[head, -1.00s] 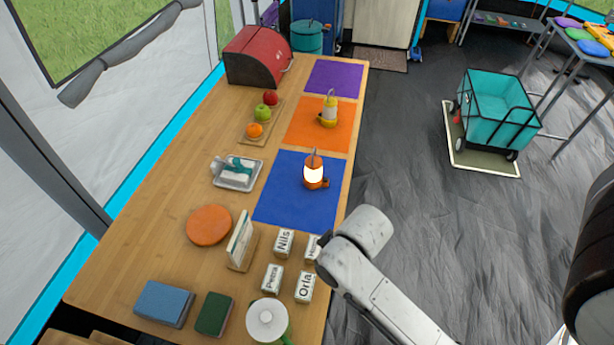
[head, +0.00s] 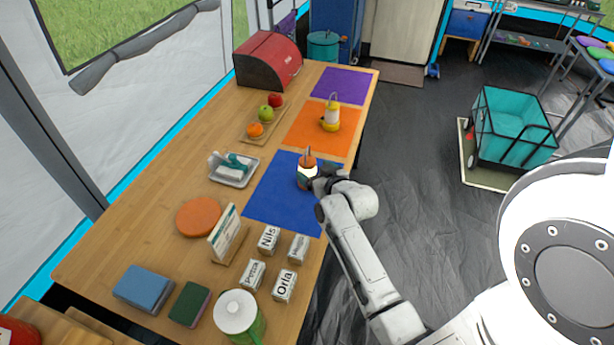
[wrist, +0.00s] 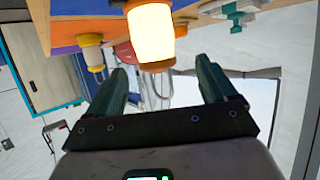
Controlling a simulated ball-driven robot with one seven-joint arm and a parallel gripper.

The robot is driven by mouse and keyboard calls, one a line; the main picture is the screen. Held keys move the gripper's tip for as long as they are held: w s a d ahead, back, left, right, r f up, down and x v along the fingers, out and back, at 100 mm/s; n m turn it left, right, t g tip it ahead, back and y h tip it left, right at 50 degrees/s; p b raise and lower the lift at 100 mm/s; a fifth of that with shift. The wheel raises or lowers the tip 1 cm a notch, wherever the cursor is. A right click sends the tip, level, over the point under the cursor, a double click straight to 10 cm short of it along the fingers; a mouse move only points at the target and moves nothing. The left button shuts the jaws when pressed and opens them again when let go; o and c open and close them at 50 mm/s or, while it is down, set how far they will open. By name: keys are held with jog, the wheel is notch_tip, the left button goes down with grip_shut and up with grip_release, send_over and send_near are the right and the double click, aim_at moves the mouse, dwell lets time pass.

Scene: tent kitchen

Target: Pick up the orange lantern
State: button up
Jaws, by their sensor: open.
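The orange lantern (head: 308,161), with a lit white glass and a wire handle, stands upright on the blue mat (head: 272,193). In the wrist view the glowing lantern (wrist: 152,35) is at the top middle, just beyond the gap between the fingers. My gripper (wrist: 160,80) is open and empty, its two green fingers spread apart. In the head view my gripper (head: 322,184) is at the lantern's right side and hides its lower right part. I cannot tell whether they touch.
A yellow lantern (head: 331,114) stands on the orange mat (head: 303,126) behind. Several name-labelled boxes (head: 269,239), a sign (head: 224,234) and a lidded green pot (head: 237,315) are nearer. A tray (head: 233,172) lies to the left. The purple mat (head: 344,86) is bare.

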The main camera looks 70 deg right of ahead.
aim_at(312, 166)
jog(key=shift+d+p+x, duration=0.15)
jog(key=shift+p+x, duration=0.05)
jog(key=shift+x, duration=1.35)
jog(key=shift+d+p+x, duration=0.15)
jog(key=shift+p+x, duration=0.05)
jog(key=shift+x, duration=1.35)
jog(key=shift+s, duration=0.2)
jog(key=shift+r, duration=0.1)
grip_shut()
